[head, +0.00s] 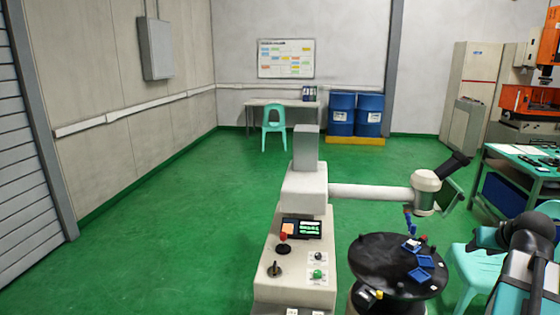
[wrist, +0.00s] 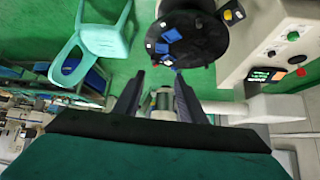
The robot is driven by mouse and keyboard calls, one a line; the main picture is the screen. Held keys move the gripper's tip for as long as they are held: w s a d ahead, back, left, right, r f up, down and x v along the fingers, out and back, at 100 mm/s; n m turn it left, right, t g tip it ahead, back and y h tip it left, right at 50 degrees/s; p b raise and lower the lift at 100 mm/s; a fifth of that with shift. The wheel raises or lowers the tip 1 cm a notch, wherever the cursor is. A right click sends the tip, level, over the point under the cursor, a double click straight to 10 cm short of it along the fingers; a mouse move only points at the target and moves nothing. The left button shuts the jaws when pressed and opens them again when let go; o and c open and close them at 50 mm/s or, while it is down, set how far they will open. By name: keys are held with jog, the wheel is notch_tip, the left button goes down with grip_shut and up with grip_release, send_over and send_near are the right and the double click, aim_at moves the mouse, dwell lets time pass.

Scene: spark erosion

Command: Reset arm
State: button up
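My gripper (wrist: 157,85) shows in the wrist view as two dark fingers standing apart. Nothing is between them; a piece of the grey machine (wrist: 163,100) shows beyond the gap. In the head view I see a dark and grey part of my arm at the lower right, but the fingers cannot be made out there.
The pale spark erosion machine (head: 283,238) has a control panel and a horizontal arm (head: 372,191). A round black table (head: 372,262) holds small blue trays (head: 420,275). A turquoise chair (wrist: 103,42) stands beside it. The green floor at left is clear.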

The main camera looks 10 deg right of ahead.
jog(key=w+a+f+n+g+y, duration=0.1)
jog(key=w+a+f+y, duration=0.1)
jog(key=a+f, duration=0.6)
jog(key=w+a+f+g+y, duration=0.15)
jog(key=a+f, duration=0.35)
jog(key=f, duration=0.7)
jog(key=s+a+f+n+g+y, duration=0.1)
jog(key=s+a+f+g, duration=0.25)
jog(key=a+f, duration=1.3)
jog(key=s+a+f+n+g, duration=0.1)
jog(key=s+a+f+g, duration=0.1)
jog(key=s+a+f, duration=0.4)
jog(key=s+a+f+g, duration=0.2)
jog(key=s+a+f, duration=0.15)
jog(key=f, duration=0.45)
jog(key=s+a+f+n+g, duration=0.15)
jog(key=s+a+f, duration=0.3)
jog(key=s, duration=0.45)
jog(key=s+a+f+g, duration=0.25)
jog(key=s+f, duration=0.25)
jog(key=s, duration=0.3)
notch_tip(320, 180, down, 10)
jog(key=b, duration=1)
jog(key=shift+a+f+t+h, duration=0.15)
jog(key=shift+a+t+h, duration=0.15)
jog(key=shift+h, duration=0.15)
